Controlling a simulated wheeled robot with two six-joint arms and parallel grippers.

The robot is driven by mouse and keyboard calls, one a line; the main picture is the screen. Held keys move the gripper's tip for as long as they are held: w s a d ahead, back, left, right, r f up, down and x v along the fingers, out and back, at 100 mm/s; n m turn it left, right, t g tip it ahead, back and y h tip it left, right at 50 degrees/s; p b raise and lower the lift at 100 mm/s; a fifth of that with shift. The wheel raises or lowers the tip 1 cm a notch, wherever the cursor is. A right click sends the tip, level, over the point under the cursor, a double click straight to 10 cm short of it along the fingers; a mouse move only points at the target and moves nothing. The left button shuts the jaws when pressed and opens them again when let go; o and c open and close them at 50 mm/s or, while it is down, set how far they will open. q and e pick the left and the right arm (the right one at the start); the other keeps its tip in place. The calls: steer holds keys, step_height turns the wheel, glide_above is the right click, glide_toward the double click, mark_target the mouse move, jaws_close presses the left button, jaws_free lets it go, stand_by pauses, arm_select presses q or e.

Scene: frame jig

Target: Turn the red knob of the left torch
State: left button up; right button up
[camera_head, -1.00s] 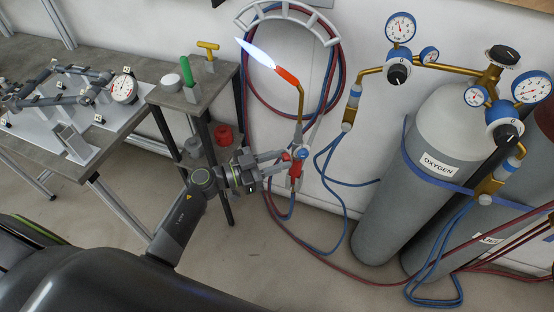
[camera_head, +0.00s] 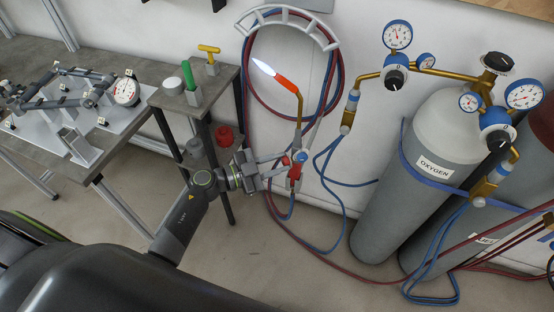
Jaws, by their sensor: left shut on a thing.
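The left torch (camera_head: 298,108) hangs upright by the wall, with a brass neck and an orange-red tip. My right gripper is not in view.
Red and blue hoses hang in loops on a grey wall rack (camera_head: 290,14). The oxygen cylinder (camera_head: 392,200) with gauges stands at right. A small table (camera_head: 225,82) with a green-handled tool stands at left, beside the jig bench (camera_head: 60,155). Hoses cross the floor.

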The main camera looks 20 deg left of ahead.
arm_select(q)
steer(key=m, duration=0.3)
steer(key=shift+r+m+p, duration=0.1)
steer(key=shift+m+p, duration=0.2)
steer(key=shift+p, duration=0.1)
steer(key=shift+m, duration=1.8)
steer(key=o, duration=1)
steer(key=shift+b+v, duration=2)
steer(key=shift+v, duration=6.65)
